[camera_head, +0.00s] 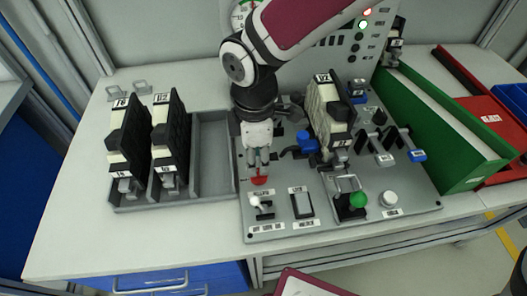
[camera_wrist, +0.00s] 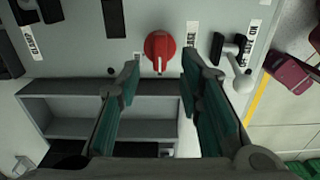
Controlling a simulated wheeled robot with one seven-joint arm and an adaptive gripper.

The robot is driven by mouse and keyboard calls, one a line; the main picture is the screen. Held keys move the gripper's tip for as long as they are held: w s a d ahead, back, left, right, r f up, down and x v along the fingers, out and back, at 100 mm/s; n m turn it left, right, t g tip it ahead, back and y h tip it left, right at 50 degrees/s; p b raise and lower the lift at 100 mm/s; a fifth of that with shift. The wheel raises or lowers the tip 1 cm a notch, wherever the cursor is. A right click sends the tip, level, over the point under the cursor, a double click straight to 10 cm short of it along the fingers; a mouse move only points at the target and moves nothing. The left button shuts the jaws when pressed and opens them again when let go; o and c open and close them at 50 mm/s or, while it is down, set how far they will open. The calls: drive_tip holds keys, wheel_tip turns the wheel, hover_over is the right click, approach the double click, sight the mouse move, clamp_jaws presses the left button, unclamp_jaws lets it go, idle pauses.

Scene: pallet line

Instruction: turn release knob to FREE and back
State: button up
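The red release knob (camera_head: 259,181) sits on the grey panel (camera_head: 330,220), left of the panel's middle. In the wrist view the round red knob (camera_wrist: 160,46) has a pale pointer mark at its lower edge; a label beside it is partly hidden by a finger. My gripper (camera_head: 259,163) points down close to the knob in the head view. In the wrist view my gripper (camera_wrist: 160,72) is open, its two green-padded fingers apart and the knob seen beyond and between their tips. I cannot tell whether a finger touches it.
A white-tipped toggle (camera_head: 255,200), a dark rocker switch (camera_head: 302,205) and a green-knobbed lever (camera_head: 356,200) stand near the knob. A grey tray (camera_head: 212,155) with two upright modules is at left. A black-and-cream module (camera_head: 325,110) rises right of my gripper. A green bin (camera_head: 445,130) stands at right.

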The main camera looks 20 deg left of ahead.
sight(259, 174)
drive_tip(key=shift+f, duration=2.25)
clamp_jaws()
